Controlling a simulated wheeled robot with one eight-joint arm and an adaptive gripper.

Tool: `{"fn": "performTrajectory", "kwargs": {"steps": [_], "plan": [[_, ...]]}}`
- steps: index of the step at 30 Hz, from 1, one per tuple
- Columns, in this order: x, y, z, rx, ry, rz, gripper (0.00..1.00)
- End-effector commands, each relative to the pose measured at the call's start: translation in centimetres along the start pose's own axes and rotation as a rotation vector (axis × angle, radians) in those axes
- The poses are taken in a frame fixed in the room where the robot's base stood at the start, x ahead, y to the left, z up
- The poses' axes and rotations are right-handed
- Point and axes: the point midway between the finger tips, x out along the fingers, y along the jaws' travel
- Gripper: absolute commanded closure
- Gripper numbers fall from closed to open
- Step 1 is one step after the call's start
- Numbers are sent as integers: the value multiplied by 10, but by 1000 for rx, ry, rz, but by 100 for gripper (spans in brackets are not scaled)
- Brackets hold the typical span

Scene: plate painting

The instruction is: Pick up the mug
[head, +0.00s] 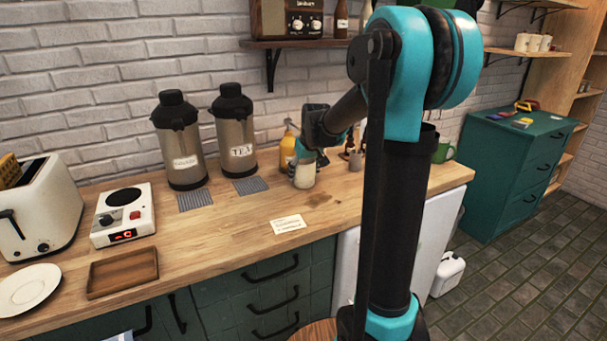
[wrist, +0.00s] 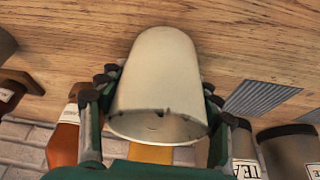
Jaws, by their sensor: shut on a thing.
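The cream mug (head: 304,176) is at the back of the wooden counter in the head view, in front of the amber pump bottle. It looks upright, and I cannot tell whether its base touches the counter. It also fills the middle of the wrist view (wrist: 157,75), with its rim toward the bottom of the picture. My gripper (head: 305,157) is shut on the mug, with a dark-padded finger on each side of it. In the head view my gripper partly covers the mug's upper part.
Two drink dispensers (head: 180,150) (head: 236,135) stand left of the mug, with grey mats before them. The amber bottle (head: 287,148) is close behind. A green mug (head: 443,153) is farther right. A card (head: 288,224) lies in front; the counter (head: 235,240) around it is clear.

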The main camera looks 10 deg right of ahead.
Motion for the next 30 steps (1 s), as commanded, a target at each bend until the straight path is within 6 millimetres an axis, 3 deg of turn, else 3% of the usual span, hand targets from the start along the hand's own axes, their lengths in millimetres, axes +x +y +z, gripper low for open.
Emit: {"fn": "performTrajectory", "kwargs": {"steps": [14, 30], "plan": [[-13, 1, 3, 1, 0, 0, 88], [-65, 1, -18, 0, 0, 0, 88]]}}
